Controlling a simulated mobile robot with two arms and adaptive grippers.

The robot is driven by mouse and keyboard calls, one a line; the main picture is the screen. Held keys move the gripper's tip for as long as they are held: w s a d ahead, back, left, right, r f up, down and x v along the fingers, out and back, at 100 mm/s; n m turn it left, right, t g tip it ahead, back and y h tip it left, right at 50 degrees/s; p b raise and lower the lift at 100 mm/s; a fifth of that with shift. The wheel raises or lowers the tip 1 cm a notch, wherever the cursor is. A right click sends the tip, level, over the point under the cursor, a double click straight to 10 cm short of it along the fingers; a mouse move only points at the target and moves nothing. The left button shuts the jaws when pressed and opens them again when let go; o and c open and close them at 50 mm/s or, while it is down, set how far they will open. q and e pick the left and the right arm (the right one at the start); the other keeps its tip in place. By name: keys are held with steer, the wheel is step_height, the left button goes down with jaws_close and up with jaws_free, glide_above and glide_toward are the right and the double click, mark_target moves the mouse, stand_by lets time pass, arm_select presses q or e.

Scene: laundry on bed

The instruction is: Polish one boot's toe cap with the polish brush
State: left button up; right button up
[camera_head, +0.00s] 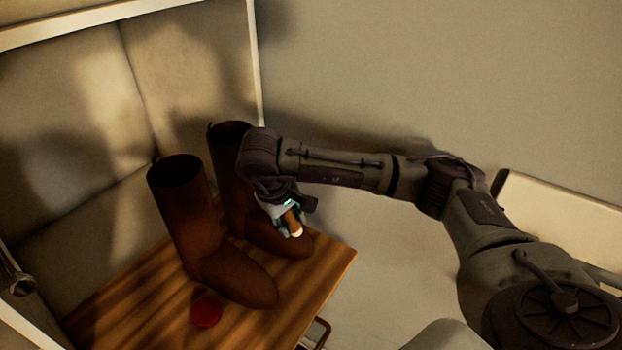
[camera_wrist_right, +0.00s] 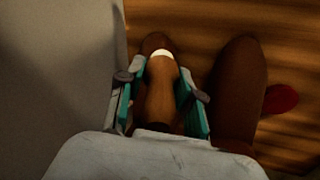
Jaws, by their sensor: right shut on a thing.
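Two brown boots stand upright on a wooden surface (camera_head: 130,307), the near-left boot (camera_head: 185,225) and the far-right boot (camera_head: 228,165). My right gripper (camera_head: 291,218) is shut on the polish brush (camera_head: 294,220), a brown handle with a white end, over the toe of the far-right boot. In the right wrist view the brush (camera_wrist_right: 160,95) lies between the fingers (camera_wrist_right: 158,92), its white band before the dark boot toe (camera_wrist_right: 155,42). Whether it touches the toe I cannot tell. The other boot (camera_wrist_right: 238,88) is beside it. My left gripper is not in view.
A round red thing (camera_head: 205,311) lies on the wood near the near-left boot's toe; it also shows in the right wrist view (camera_wrist_right: 280,98). A padded panel (camera_head: 85,110) stands behind the boots. The wood's right edge is close to the far-right boot.

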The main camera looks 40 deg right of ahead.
steer(key=shift+t, duration=0.3)
steer(key=w+d, duration=0.1)
steer(key=w+d+f+b, duration=0.1)
steer(key=d, duration=0.1)
steer(key=w+d+f, duration=0.1)
steer(key=d, duration=0.1)
steer(key=shift+f, duration=0.15)
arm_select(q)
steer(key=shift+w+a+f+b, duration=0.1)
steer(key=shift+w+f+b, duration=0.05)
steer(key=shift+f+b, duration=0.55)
arm_select(e)
steer(key=shift+w+f, duration=0.35)
steer(key=shift+f, duration=0.5)
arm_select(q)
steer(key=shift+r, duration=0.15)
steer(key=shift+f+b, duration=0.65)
arm_select(e)
steer(key=shift+w+a+f, duration=0.2)
steer(key=shift+w+f, duration=0.05)
steer(key=shift+f, duration=0.35)
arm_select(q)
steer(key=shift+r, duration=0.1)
